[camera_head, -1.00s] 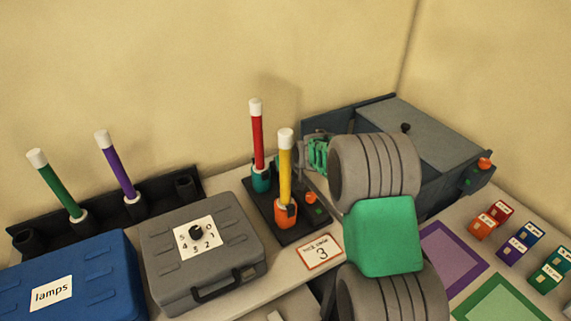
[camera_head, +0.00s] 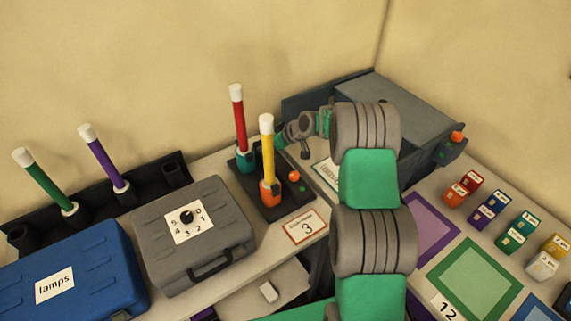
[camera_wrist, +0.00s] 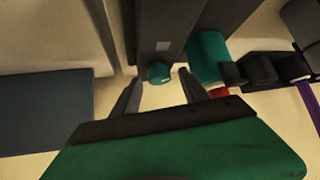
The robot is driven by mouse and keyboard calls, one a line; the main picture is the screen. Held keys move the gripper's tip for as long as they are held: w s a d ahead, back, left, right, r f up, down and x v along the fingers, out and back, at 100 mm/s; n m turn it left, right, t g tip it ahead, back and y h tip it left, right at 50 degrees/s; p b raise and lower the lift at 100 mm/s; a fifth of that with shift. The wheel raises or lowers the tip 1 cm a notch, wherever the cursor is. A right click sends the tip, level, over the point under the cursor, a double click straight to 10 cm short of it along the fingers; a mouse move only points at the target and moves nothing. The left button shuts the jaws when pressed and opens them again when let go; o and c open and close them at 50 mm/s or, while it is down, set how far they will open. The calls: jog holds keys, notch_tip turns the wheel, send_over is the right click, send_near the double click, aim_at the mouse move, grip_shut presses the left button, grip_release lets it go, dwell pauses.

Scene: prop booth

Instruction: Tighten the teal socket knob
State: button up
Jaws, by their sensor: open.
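The teal socket (camera_head: 246,158) stands on a black base (camera_head: 262,205) in the head view, holding an upright red tube (camera_head: 240,118) with a white cap. In the wrist view the socket (camera_wrist: 208,55) lies right of the small round teal knob (camera_wrist: 159,73). My gripper (camera_wrist: 160,92) is open, its two fingers on either side of the knob's line, with the knob just past or between the tips; contact cannot be told. In the head view my gripper (camera_head: 292,130) is right of the teal socket, and the teal knob cannot be made out there.
An orange socket (camera_head: 268,193) with a yellow tube (camera_head: 267,150) and an orange knob (camera_head: 294,176) share the base. A dark grey box (camera_head: 430,115) stands behind my arm. A grey dial case (camera_head: 215,240) and blue lamps case (camera_head: 95,285) are left.

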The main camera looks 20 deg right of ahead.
jog(key=n+g+y+p, duration=0.1)
jog(key=n+p, duration=0.1)
jog(key=n+g+y+p, duration=0.1)
jog(key=n+g+p, duration=0.1)
jog(key=n, duration=0.1)
jog(key=shift+w+d+y+p, duration=0.15)
jog(key=shift+y+p, duration=0.15)
jog(key=shift+p, duration=0.1)
